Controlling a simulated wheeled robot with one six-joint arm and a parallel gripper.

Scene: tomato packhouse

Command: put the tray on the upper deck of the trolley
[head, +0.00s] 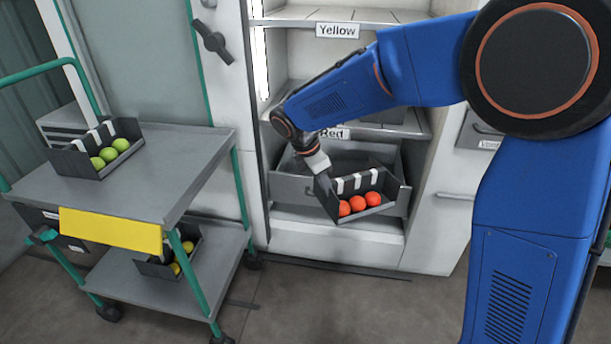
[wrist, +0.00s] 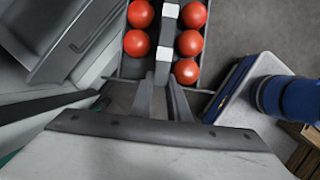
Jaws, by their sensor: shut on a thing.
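A dark tray (head: 349,185) with red tomatoes (head: 358,203) is held at the front of the lower bay labelled Red. My gripper (head: 322,172) is shut on the tray's upright middle wall; in the wrist view the fingers (wrist: 163,92) pinch it between two rows of red tomatoes (wrist: 190,43). The trolley stands at the left. Its grey upper deck (head: 130,190) carries a tray (head: 80,162) of green tomatoes at the far left side, with bare room right and front of it. The lower deck (head: 217,262) holds a tray of yellow tomatoes (head: 176,268).
An open grey bin (head: 290,188) lies behind the held tray inside the cabinet. A shelf labelled Yellow (head: 337,30) is above. The trolley has a green handle (head: 70,66) and posts, and a yellow plate (head: 110,231) on its front edge. Floor shows between trolley and cabinet.

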